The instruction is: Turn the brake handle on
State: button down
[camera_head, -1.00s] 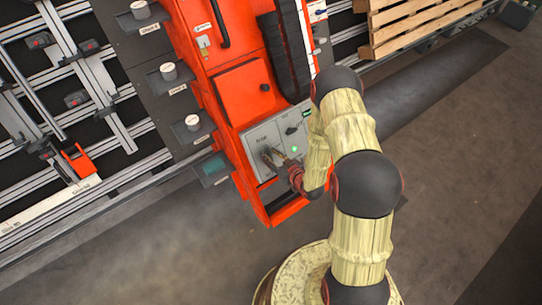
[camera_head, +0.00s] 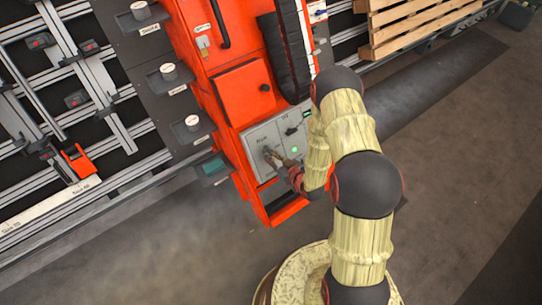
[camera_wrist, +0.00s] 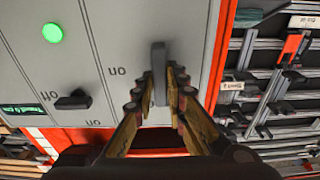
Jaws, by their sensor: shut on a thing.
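The brake handle (camera_wrist: 159,58) is a grey upright bar on the light grey control panel (camera_wrist: 110,30). In the wrist view it stands between the two fingers of my gripper (camera_wrist: 160,82), which is shut on it. An "on" label sits just left of the handle, upside down in this view. In the head view my gripper (camera_head: 272,156) reaches the left part of the panel (camera_head: 258,134); the handle there is small and partly covered by the fingers.
A black switch (camera_wrist: 73,100) with on and off labels and a lit green lamp (camera_wrist: 52,33) share the panel. The orange gantry housing (camera_head: 243,92) surrounds it. Aluminium rails with clamps lie left, a wooden pallet (camera_head: 410,25) upper right. The floor in front is clear.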

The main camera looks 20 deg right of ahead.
jog(key=shift+n, duration=0.4)
jog(key=n+b, duration=0.2)
jog(key=n, duration=0.1)
jog(key=shift+n, duration=0.4)
jog(key=n+b, duration=0.2)
jog(key=n, duration=0.2)
jog(key=shift+n+g+y, duration=0.3)
jog(key=shift+n+y, duration=0.1)
jog(key=n+b, duration=0.2)
jog(key=n, duration=0.2)
jog(key=shift+f+n+g+b, duration=0.1)
jog(key=shift+n+g+b, duration=0.2)
jog(key=shift+n+b, duration=0.1)
jog(key=shift+a+n+b, duration=0.1)
jog(key=shift+n+b, duration=1.2)
jog(key=shift+n, duration=0.9)
jog(key=c, duration=1.8)
grip_release()
